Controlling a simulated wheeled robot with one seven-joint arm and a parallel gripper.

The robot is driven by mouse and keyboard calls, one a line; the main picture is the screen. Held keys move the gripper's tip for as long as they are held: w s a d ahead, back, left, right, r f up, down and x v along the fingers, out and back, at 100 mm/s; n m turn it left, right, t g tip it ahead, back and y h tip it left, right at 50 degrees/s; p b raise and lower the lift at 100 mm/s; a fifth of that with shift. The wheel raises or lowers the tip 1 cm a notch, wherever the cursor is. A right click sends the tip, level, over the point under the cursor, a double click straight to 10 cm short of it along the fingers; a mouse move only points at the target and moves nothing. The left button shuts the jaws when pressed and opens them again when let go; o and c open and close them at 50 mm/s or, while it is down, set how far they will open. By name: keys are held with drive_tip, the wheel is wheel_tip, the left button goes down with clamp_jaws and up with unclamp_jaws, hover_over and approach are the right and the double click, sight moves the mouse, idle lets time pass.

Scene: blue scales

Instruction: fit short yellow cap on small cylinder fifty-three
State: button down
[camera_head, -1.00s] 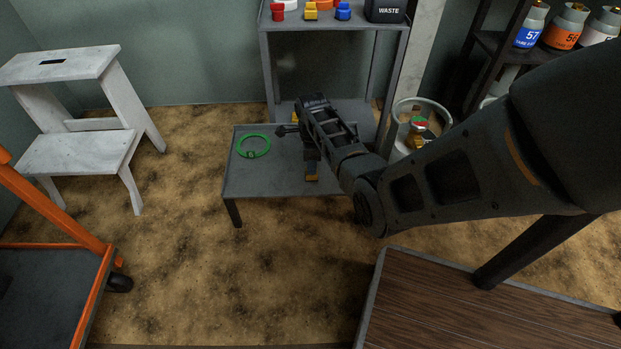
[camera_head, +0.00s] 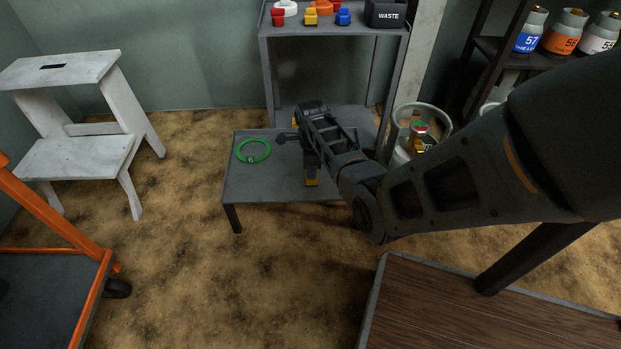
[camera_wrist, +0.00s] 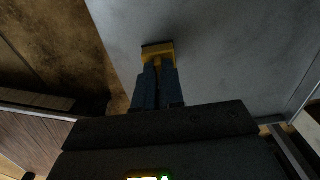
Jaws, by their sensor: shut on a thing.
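My gripper (camera_wrist: 158,82) is shut on a yellow cap (camera_wrist: 158,50) with a dark edge, in the wrist view.
A green ring (camera_head: 253,151) lies on the low grey table (camera_head: 250,188), left of my gripper. The shelf behind holds red, yellow and blue pieces (camera_head: 343,16) and a black WASTE bin (camera_head: 386,13). A white step stool (camera_head: 75,150) and orange cart (camera_head: 50,222) stand left.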

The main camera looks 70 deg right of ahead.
drive_tip(key=shift+r, duration=0.15)
drive_tip(key=shift+r+p, duration=1.85)
drive_tip(key=shift+p, duration=0.35)
